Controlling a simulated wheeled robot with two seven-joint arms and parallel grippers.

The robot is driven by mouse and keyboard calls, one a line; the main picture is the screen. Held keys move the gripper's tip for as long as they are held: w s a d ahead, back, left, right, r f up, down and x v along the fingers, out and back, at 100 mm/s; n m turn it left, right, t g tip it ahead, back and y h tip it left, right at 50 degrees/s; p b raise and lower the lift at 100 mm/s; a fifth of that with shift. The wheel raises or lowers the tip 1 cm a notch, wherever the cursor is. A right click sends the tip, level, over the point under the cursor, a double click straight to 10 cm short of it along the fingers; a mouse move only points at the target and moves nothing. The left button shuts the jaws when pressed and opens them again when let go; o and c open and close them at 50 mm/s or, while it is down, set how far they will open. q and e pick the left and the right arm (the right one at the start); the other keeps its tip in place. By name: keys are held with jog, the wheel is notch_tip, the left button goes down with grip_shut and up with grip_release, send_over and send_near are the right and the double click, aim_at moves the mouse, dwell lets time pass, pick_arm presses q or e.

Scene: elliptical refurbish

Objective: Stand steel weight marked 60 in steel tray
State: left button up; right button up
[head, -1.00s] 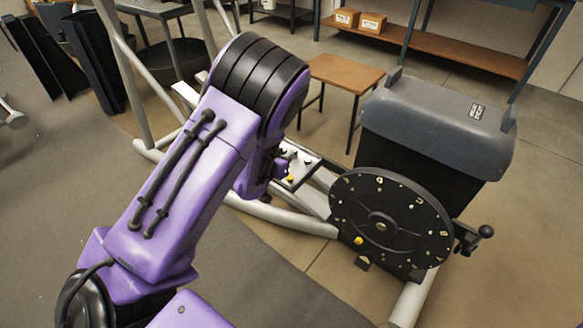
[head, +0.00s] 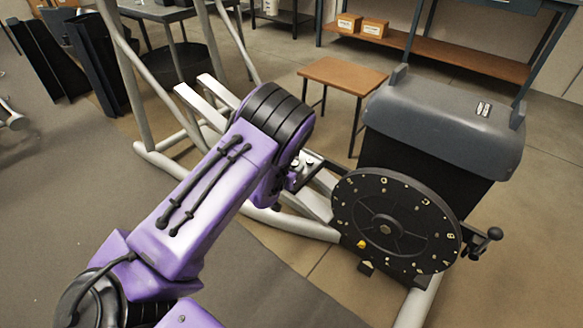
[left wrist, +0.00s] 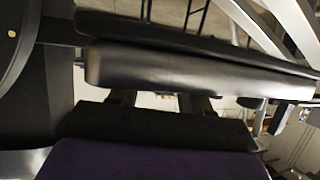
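My left arm reaches from the lower left over the elliptical machine. Its gripper (head: 286,184) is mostly hidden behind my own wrist in the head view, so its fingers do not show clearly. Just beyond it, small pale and dark pieces (head: 305,162) show on the machine's frame, too small to identify. I cannot make out the steel weight marked 60 or the steel tray in either view. In the left wrist view, dark bars cross above my purple gripper body (left wrist: 150,160); whether the fingers are open or shut is unclear. My right gripper is not in view.
The round black disc (head: 395,222) with pale marks and its crank knob (head: 494,234) stand right of my gripper, before the grey housing (head: 440,120). A brown stool (head: 343,74) stands behind. A shelf with boxes (head: 360,25) is at the back. Floor at the lower left is clear.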

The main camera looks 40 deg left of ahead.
pick_arm(q)
jog(key=shift+r, duration=0.35)
jog(key=p+v, duration=0.2)
jog(key=v, duration=1)
jog(key=s+d+f+n+g, duration=0.1)
jog(key=s+d+f+g, duration=0.1)
jog(key=s+f, duration=0.4)
jog(key=s+d+f+n+g+y, duration=0.1)
jog(key=s+f+g, duration=0.3)
jog(key=s, duration=0.8)
jog(key=s+d+f+n+g, duration=0.3)
jog(key=s+f+g, duration=0.1)
jog(key=s+f, duration=0.4)
jog(key=shift+s, duration=0.6)
